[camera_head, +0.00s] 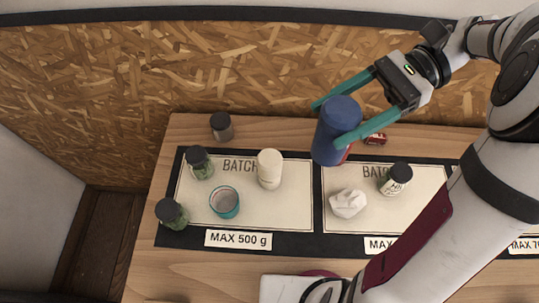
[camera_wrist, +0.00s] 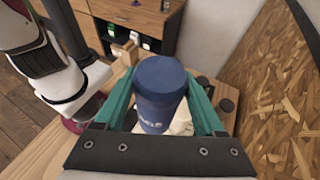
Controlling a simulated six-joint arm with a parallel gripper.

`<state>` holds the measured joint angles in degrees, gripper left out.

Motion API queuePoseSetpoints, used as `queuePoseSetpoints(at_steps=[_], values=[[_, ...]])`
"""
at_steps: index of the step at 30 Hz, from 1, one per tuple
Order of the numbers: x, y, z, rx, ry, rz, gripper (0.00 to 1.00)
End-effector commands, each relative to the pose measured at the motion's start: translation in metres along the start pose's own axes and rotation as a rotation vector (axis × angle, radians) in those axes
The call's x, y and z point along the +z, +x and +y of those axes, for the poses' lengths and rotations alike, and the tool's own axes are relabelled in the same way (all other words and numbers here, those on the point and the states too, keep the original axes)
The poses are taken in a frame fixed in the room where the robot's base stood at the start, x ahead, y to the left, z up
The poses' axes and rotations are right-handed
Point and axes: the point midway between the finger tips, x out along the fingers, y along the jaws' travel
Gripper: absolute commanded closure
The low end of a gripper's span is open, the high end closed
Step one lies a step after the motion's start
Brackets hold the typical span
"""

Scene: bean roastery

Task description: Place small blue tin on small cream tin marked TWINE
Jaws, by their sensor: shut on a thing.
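The blue tin (camera_head: 336,133) is upright between the green fingers of my gripper (camera_head: 352,122), which is shut on it. It appears held above the bench. The wrist view also shows the blue tin (camera_wrist: 160,95), with light lettering partly readable, between the fingers of my gripper (camera_wrist: 163,105). A cream cylinder (camera_head: 269,169) stands upright on the left batch card, to the left of the blue tin and apart from it. It may be the cream tin; no TWINE marking is readable.
Another jar (camera_head: 221,126) stands behind. To the right are a crumpled white piece (camera_head: 348,204), a jar (camera_head: 395,178) and a small red box (camera_head: 375,139). A chipboard wall (camera_head: 200,65) rises behind.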

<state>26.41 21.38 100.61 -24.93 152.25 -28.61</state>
Motion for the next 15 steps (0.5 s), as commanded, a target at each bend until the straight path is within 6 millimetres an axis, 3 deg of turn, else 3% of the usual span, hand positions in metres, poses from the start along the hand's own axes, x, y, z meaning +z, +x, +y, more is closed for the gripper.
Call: queuePoseSetpoints(at_steps=[9,15], values=[[0.035,-0.037,-0.020,-0.353,0.144,0.001,1.00],[0.001,-0.022,-0.021,-0.340,0.144,-0.004,1.00]])
